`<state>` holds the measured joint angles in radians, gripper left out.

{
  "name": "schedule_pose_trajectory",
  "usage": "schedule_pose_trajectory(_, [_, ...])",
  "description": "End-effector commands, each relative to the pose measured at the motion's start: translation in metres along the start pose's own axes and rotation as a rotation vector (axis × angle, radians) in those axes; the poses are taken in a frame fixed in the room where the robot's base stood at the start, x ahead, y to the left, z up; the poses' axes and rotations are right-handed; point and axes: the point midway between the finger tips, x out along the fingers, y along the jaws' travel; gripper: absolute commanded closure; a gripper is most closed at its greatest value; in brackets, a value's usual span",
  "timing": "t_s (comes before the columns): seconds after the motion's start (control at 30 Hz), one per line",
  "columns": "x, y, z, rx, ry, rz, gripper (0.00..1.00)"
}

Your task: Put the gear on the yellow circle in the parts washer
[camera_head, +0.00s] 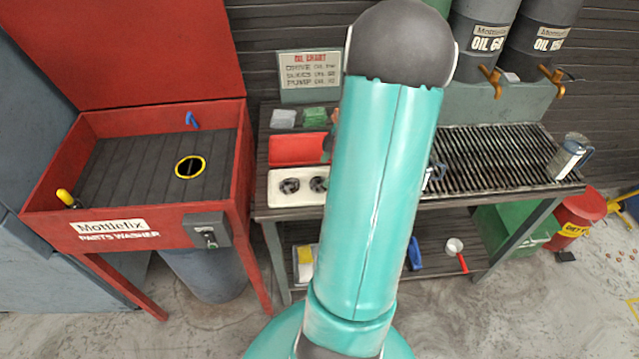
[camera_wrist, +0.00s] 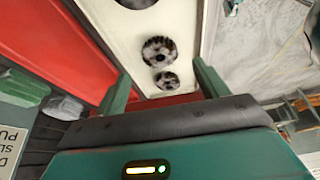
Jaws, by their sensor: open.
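Several dark metal gears lie in a white tray (camera_head: 292,198) on the workbench; two gears (camera_head: 289,185) show in the head view, the rest hidden behind my arm. In the wrist view, a larger gear (camera_wrist: 158,50) and a smaller gear (camera_wrist: 167,79) lie in the tray, and another is cut off at the top edge. My gripper (camera_wrist: 161,70) is open, its green fingers on either side of the view of these two gears, holding nothing. The head view hides it behind my arm. The red parts washer (camera_head: 120,238) stands open at left. The yellow circle (camera_head: 179,166) rings a dark hole in its slatted floor.
A red open lid or tray (camera_head: 297,149) lies behind the white tray. An oil chart sign (camera_head: 310,75) stands at the back. A grate (camera_head: 490,160) and a metal jug (camera_head: 570,155) are at right. A yellow-tipped tool (camera_head: 66,198) lies in the washer's front left corner.

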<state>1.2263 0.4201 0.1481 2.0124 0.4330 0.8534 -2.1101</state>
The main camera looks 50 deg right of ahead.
Motion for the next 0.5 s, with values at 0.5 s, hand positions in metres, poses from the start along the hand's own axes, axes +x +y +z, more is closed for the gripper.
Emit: schedule_pose_trajectory(0.5, [0.047, 0.001, 0.002, -0.002, 0.0, 0.0, 0.27])
